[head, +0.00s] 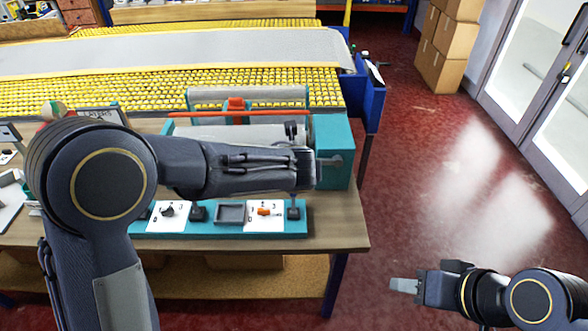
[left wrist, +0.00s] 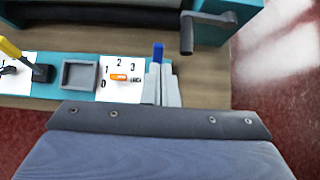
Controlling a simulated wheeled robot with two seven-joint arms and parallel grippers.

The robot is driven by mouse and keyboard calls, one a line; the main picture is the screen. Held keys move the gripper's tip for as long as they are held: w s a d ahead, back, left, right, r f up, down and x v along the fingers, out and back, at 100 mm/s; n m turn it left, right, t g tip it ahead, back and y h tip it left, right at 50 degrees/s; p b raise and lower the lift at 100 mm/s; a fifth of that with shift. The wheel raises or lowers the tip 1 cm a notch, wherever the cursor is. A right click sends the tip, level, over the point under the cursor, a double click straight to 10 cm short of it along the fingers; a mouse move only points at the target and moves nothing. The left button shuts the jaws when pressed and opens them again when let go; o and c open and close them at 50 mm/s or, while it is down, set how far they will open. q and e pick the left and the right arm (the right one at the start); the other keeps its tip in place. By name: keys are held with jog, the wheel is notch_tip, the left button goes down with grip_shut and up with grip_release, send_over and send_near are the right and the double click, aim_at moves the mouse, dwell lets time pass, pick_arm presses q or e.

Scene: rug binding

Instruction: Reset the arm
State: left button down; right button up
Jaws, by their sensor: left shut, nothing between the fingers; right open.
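My left arm reaches across the bench from the left, with its wrist over the right end of a teal control panel (head: 180,230). My left gripper (left wrist: 161,80) is shut and empty over the panel's right end in the left wrist view. A blue-tipped piece (left wrist: 158,52) shows at the fingertips; whether they touch it I cannot tell. Left of the fingers is a white dial plate with an orange knob (left wrist: 119,77), also in the head view (head: 264,211). My right gripper (head: 404,285) is open and empty over the red floor, right of the bench.
A teal machine with a roller and a crank handle (left wrist: 190,35) stands just behind the panel. A yellow roller table (head: 170,92) with a grey rug (head: 200,50) lies beyond. Cardboard boxes (head: 447,45) stand at the back right. The red floor (head: 450,190) is clear.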

pick_arm(q)
jog(key=s+a+r+n+g, duration=0.2)
jog(key=s+a+n, duration=0.5)
jog(key=a+n, duration=0.25)
jog(key=s+a+r+n+g, duration=0.1)
jog(key=s+a+r+n, duration=0.2)
jog(key=s+a+n, duration=0.5)
jog(key=s+a+n+h, duration=0.2)
jog(key=s+n, duration=0.6)
jog(key=n, duration=0.2)
jog(key=s+a+n+h, duration=0.1)
jog(key=s+a+n, duration=0.1)
jog(key=s+n, duration=0.6)
jog(key=shift+f+n+h, duration=0.4)
jog(key=shift+f+n, duration=0.05)
jog(key=shift+n, duration=0.7)
